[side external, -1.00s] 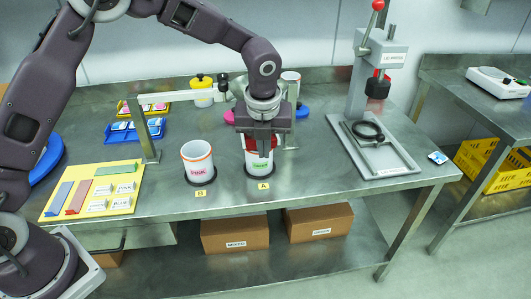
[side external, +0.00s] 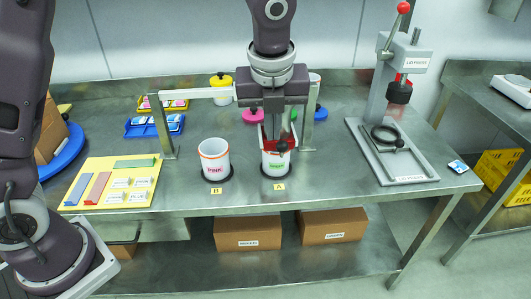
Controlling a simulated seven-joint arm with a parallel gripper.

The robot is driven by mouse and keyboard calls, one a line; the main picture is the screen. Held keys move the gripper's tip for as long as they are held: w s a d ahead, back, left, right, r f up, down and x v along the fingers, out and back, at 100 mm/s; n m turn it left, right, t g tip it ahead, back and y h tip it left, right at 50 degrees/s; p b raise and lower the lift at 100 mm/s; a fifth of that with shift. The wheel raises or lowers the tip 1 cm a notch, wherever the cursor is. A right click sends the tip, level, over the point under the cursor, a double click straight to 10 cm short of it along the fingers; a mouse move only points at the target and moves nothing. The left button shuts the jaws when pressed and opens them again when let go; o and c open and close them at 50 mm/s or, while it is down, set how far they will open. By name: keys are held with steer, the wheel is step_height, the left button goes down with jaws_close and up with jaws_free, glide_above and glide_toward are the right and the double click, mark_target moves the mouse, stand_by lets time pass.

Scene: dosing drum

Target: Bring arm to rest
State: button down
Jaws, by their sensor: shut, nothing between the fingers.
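My gripper (side external: 273,138) points straight down and is shut and empty. It is above and just behind the white container at spot A (side external: 276,166), which has a green label. Its fingertips overlap the container's rim in the picture, so I cannot tell whether they touch. A red piece and a dark round knob (side external: 282,146) show at that container's mouth. A white container with an orange rim and a pink label (side external: 215,160) stands upright at spot B to the left.
A metal bar on posts (side external: 195,93) stands behind the containers. The lid press (side external: 390,150) is at the right. A yellow board with coloured strips (side external: 112,185) lies at the left. The bench front is clear.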

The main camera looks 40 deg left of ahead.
steer(key=s+a+r+n, duration=0.6)
steer(key=s+n, duration=0.3)
steer(key=s+a+f+n+t+h, duration=0.1)
steer(key=s+a+n+t, duration=0.2)
steer(key=s+n, duration=1.3)
steer(key=a+n, duration=0.1)
steer(key=n, duration=0.1)
steer(key=shift+n+h, duration=0.3)
steer(key=shift+s, duration=0.1)
